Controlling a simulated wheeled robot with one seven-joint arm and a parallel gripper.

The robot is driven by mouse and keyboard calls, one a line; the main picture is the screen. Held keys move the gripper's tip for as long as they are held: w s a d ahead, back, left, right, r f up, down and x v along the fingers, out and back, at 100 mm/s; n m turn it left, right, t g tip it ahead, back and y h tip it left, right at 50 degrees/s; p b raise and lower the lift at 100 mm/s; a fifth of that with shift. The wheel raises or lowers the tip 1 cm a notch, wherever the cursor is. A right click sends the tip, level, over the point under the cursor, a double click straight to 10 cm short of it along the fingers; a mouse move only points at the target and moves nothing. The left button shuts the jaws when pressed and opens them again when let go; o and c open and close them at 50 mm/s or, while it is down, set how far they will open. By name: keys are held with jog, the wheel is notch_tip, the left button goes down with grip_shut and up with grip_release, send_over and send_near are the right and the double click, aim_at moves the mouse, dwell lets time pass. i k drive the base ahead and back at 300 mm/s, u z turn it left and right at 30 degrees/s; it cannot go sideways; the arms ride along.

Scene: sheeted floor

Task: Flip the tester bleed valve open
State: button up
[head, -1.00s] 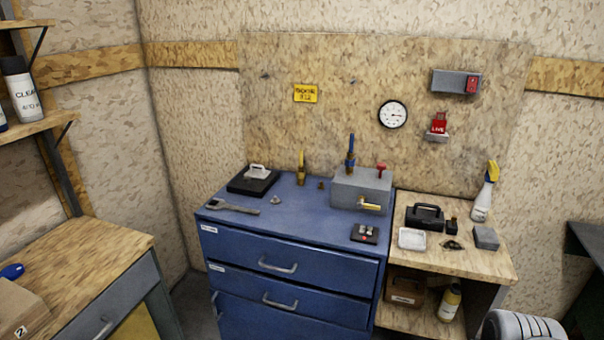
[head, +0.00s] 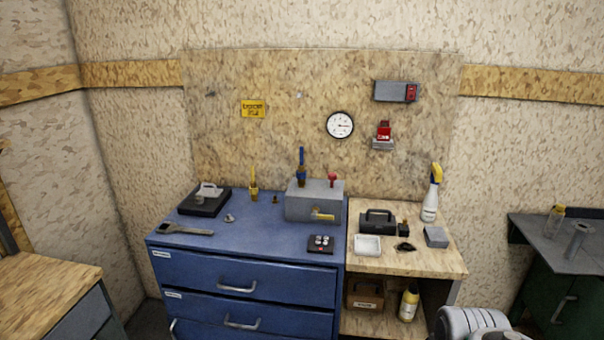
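A grey tester block (head: 303,203) stands on top of the blue drawer cabinet (head: 215,262), near its back right. A yellow lever (head: 322,216) sits on the block's front face and lies roughly level. A red knob (head: 333,178) stands on the block's top right. A blue upright fitting with a brass base (head: 301,168) rises at the block's top. I cannot tell from the picture which of these is the bleed valve. A white rounded part of my arm shows at the bottom right. My gripper is not in view.
A wrench (head: 185,229), a black case (head: 205,201), a brass fitting (head: 253,186) and a small button box (head: 320,244) lie on the cabinet. The wooden side bench (head: 440,264) holds a white tray (head: 367,245), a black toolbox (head: 378,222) and a spray bottle (head: 431,195). A round gauge (head: 340,125) hangs above.

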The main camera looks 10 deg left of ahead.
aim_at(315, 216)
jog(key=u, duration=0.5)
jog(key=k, duration=0.65)
jog(key=u, duration=1.15)
jog(key=i, duration=1.8)
jog(key=z, duration=0.85)
jog(key=i, duration=0.45)
jog(key=z, duration=0.25)
